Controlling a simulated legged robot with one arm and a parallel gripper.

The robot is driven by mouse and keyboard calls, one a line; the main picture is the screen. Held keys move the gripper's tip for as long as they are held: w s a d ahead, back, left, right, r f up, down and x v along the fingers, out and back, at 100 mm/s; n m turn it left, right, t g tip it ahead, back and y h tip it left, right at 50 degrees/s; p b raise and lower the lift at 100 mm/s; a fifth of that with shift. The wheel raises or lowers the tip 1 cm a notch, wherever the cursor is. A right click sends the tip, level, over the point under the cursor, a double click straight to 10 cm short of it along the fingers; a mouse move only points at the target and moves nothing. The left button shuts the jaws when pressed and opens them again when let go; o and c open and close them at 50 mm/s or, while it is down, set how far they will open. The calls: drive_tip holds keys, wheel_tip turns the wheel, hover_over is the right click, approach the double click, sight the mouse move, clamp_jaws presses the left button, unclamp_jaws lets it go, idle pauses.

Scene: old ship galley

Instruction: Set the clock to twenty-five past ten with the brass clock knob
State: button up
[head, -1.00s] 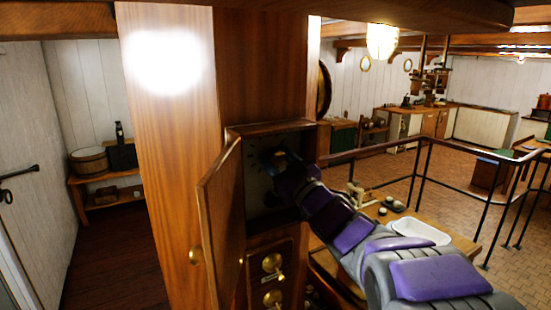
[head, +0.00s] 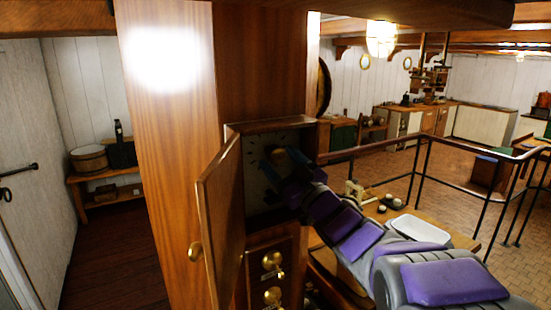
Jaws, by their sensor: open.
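The clock (head: 254,180) is a pale face with dark marks, set inside a wooden cabinet box (head: 270,126) on the column. Its wooden door (head: 218,225) stands open to the left. My gripper (head: 283,163) is open in front of the face, with bluish fingers spread apart, and comes in from the lower right. The gripper and shadow cover much of the dial. I cannot make out the brass clock knob or read the hands. I cannot tell whether the fingers touch anything.
Brass knobs (head: 272,260) sit on a panel below the clock. A table with a white basin (head: 419,229) and small cups stands to the right, under my arm. A black railing (head: 420,165) runs behind it. A bench with a wooden tub (head: 89,158) is far left.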

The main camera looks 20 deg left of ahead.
drive_tip(key=v, duration=1.5)
drive_tip(key=shift+b, duration=0.4)
drive_tip(key=shift+f, duration=0.15)
